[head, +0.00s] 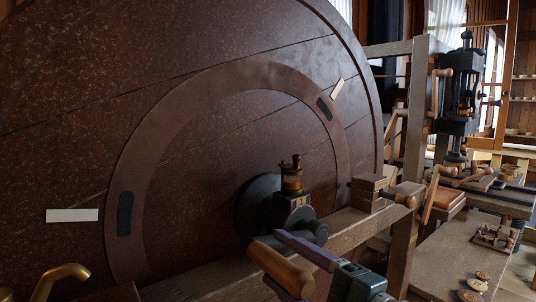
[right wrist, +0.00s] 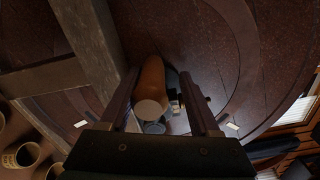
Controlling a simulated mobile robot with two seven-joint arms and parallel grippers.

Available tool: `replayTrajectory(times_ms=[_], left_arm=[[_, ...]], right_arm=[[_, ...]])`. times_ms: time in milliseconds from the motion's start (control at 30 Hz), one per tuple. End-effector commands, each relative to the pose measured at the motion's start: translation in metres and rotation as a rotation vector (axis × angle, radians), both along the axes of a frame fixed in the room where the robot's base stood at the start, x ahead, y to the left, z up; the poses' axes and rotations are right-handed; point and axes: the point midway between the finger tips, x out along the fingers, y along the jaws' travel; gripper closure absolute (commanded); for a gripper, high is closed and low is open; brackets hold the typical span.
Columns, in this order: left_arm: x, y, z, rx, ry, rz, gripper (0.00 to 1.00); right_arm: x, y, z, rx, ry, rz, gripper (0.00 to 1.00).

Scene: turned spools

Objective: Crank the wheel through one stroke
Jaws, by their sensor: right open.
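The large dark reddish wheel (head: 220,120) fills the left and middle of the head view, with a brown ring band on its face. Its black hub (head: 262,205) carries a small brass-and-dark fitting (head: 291,178) on top. A wooden crank handle (head: 280,268) juts out below the hub. My right gripper (head: 285,252) is at the handle, one finger showing just above it. In the right wrist view the handle (right wrist: 152,88) lies between the two open fingers, closer to the left one, its round end facing the camera. Whether either finger touches it is unclear. My left gripper is not in view.
A wooden beam (head: 345,228) runs past the hub to an upright post (head: 415,120) on the right. Beyond it, a bench (head: 445,268) holds small wooden pieces. A brass curved piece (head: 62,275) stands at lower left. Pale labels (head: 72,215) mark the wheel.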

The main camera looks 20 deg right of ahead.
Motion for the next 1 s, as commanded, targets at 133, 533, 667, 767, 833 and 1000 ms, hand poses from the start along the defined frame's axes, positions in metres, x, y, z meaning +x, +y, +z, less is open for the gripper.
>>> replayTrajectory(times_ms=[133,533,667,767,833,1000], left_arm=[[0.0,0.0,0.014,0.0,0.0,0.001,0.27],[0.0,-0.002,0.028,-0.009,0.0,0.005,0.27],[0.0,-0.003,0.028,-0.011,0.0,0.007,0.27],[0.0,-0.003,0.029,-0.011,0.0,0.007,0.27],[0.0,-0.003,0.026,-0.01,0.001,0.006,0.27],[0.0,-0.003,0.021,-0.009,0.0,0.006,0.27]], right_arm=[[0.003,-0.005,0.023,0.102,0.027,0.0,0.45],[0.012,-0.028,0.064,0.382,0.113,-0.003,0.45],[0.015,-0.038,0.074,0.471,0.144,-0.002,0.45],[0.018,-0.045,0.081,0.538,0.17,-0.002,0.45],[0.02,-0.051,0.085,0.589,0.187,-0.002,0.45],[0.025,-0.066,0.094,0.703,0.231,-0.003,0.45]])
